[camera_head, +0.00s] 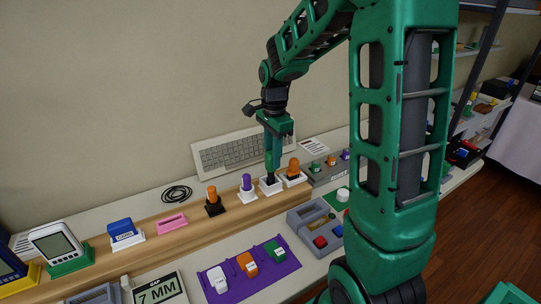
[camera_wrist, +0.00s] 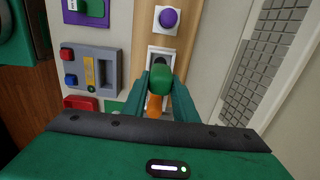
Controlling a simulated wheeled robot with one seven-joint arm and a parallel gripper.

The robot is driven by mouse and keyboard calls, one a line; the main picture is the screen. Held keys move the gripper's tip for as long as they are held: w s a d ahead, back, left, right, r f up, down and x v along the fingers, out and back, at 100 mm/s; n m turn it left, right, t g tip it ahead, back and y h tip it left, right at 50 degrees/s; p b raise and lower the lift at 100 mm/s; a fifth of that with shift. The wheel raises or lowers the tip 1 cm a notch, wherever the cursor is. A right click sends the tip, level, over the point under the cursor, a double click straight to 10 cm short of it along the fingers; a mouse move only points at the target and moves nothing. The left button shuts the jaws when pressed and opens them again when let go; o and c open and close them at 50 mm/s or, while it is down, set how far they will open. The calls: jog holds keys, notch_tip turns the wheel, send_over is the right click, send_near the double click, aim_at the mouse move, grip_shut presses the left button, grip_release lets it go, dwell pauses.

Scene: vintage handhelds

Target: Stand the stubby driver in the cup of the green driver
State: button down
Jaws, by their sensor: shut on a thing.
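My gripper (camera_head: 270,172) points down at a white cup (camera_head: 271,188) on the wooden ledge. In the wrist view my gripper (camera_wrist: 160,90) is shut on the green driver (camera_wrist: 160,78), whose rounded green handle shows between the jaws. The white cup (camera_wrist: 160,52) lies just behind the handle; I cannot tell whether the driver's shaft is still in it. A short, thick orange driver (camera_head: 293,166), seemingly the stubby one, stands in a white holder (camera_head: 296,181) right beside, to the right. Its orange handle (camera_wrist: 153,106) is partly hidden by the green one in the wrist view.
A purple driver (camera_head: 246,181) in a white cup and an orange driver (camera_head: 212,194) in a black cup stand to the left on the ledge. A keyboard (camera_head: 240,151) leans behind. In front lie a purple mat (camera_head: 232,292) with blocks and a grey tray (camera_head: 304,220).

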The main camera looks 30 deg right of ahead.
jog(key=shift+f, duration=0.45)
jog(key=c, duration=1.3)
grip_release()
jog(key=shift+c, duration=0.2)
notch_tip(320, 180, up, 11)
jog(key=shift+w+f, duration=0.1)
jog(key=shift+f, duration=0.05)
jog(key=s+d+f+n, duration=0.1)
jog(key=s+n, duration=0.5)
jog(key=s, duration=0.8)
jog(key=s+d+f+n, duration=0.2)
jog(key=s+f+n, duration=0.2)
jog(key=s, duration=1.1)
jog(key=shift+f+n, duration=0.25)
jog(key=shift+n, duration=0.65)
